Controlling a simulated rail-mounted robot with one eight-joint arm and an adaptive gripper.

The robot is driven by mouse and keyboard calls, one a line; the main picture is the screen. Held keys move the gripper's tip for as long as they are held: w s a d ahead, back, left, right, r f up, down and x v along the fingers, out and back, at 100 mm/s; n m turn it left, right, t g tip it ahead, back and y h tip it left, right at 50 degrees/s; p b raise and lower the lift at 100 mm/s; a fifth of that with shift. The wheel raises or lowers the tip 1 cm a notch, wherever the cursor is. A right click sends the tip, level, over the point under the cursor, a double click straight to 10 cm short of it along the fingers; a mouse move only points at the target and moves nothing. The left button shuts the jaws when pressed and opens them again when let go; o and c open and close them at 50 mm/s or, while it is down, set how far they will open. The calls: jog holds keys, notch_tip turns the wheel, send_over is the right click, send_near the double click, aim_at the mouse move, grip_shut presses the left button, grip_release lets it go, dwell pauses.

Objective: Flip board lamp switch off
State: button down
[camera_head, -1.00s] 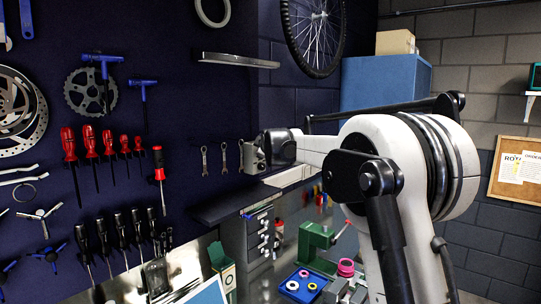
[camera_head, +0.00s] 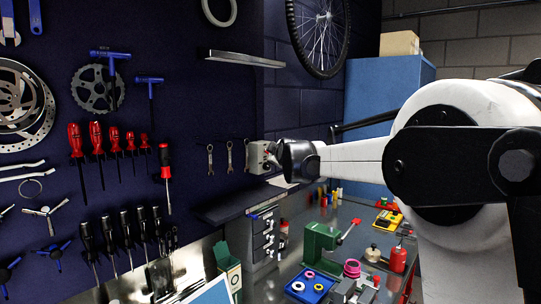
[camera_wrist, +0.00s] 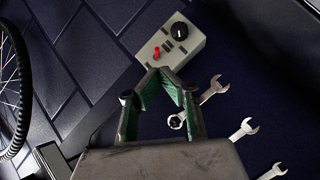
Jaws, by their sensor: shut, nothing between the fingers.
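A small grey control box (camera_wrist: 172,45) is mounted on the dark wall, with a red toggle lever (camera_wrist: 157,53) and a black knob (camera_wrist: 180,30). In the head view the box (camera_head: 258,157) is at the end of my arm, partly hidden. My gripper (camera_wrist: 160,72) is shut and empty. Its green-padded fingertips meet at the box's near edge in the wrist view, just short of the red lever. I cannot tell whether they touch the box. The lever's position, on or off, is not clear.
Several wrenches (camera_wrist: 243,130) hang on the wall close to my gripper.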

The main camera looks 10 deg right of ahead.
jog(key=shift+f+v, duration=0.2)
jog(key=shift+v, duration=1.15)
jog(key=s+a+f+m+g, duration=0.1)
jog(key=s+f+m+g, duration=0.15)
jog(key=s, duration=1.05)
jog(key=s+a+f+m+g, duration=0.15)
jog(key=s+f, duration=0.25)
jog(key=s, duration=0.8)
jog(key=s+f+m+g, duration=0.1)
jog(key=s+f+m, duration=0.1)
jog(key=s+f, duration=0.4)
jog(key=s+f+m+g, duration=0.1)
jog(key=s+f, duration=0.5)
jog(key=s, duration=0.7)
jog(key=s+f+m+g+b, duration=0.1)
jog(key=s+f+m, duration=0.3)
jog(key=s, duration=0.5)
notch_tip(320, 180, down, 2)
jog(key=shift+s+f+g, duration=0.1)
jog(key=shift+s+g, duration=0.15)
jog(key=shift+g, duration=0.35)
